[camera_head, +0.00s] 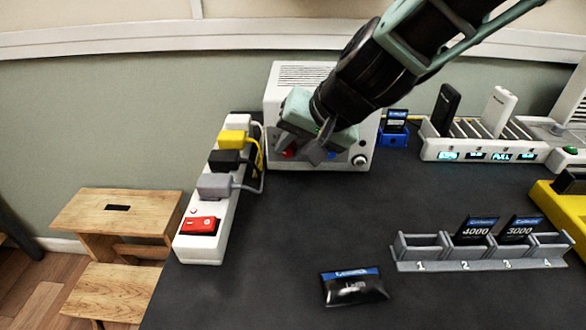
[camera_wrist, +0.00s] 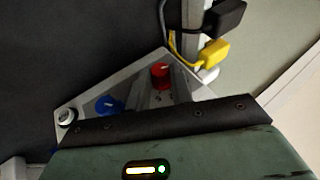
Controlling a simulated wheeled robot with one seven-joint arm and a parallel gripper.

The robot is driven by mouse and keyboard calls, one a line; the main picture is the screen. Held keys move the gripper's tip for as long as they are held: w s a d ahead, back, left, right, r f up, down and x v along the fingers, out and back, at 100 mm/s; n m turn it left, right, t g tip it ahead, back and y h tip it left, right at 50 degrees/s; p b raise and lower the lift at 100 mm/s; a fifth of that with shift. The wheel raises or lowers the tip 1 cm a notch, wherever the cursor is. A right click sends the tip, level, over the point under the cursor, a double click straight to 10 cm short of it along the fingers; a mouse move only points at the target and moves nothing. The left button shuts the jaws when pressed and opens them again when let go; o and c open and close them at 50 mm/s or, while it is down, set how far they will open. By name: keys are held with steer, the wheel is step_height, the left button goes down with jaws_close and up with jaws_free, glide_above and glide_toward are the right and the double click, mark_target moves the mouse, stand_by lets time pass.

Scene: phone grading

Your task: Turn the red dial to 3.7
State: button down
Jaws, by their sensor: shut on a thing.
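The red dial (camera_head: 289,152) is on the front of a white box-shaped unit (camera_head: 356,135) at the back of the table. My gripper (camera_head: 301,150) is in front of the unit with its fingers shut on the red dial. In the wrist view the red dial (camera_wrist: 161,74) shows at the fingertips, with a short pale mark on its face. The fingers (camera_wrist: 163,92) partly cover the panel below it. Any scale or reading is too small or hidden to tell. A blue dial (camera_wrist: 110,105) sits beside it, apart from the fingers.
A white power strip (camera_head: 206,246) with several plugs and a red switch stands left of the unit. A round white knob (camera_head: 360,160) is at the unit's lower right. A grey numbered rack (camera_head: 420,255) and a dark packet (camera_head: 353,287) are on the table. The middle is clear.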

steer(key=shift+d+f+m+y+b, duration=0.2)
steer(key=shift+y+b, duration=0.35)
steer(key=shift+b, duration=1.9)
steer(key=shift+f+m+y+b, duration=0.1)
steer(key=shift+f+y+b, duration=0.3)
steer(key=shift+b, duration=2.05)
steer(key=shift+d+f+m+y+b, duration=0.1)
steer(key=shift+y+b, duration=0.55)
steer(key=shift+b, duration=2.55)
steer(key=y+b, duration=0.1)
steer(key=b, duration=0.1)
steer(key=shift+r+t+b, duration=0.15)
steer(key=shift+t+b, duration=0.15)
steer(key=shift+b, duration=0.1)
steer(key=shift+r+b, duration=0.25)
steer(key=shift+b, duration=0.4)
steer(key=c, duration=1.2)
jaws_free()
steer(key=shift+c, duration=0.2)
steer(key=shift+d, duration=0.1)
steer(key=shift+r+p, duration=0.15)
steer(key=shift+p, duration=0.55)
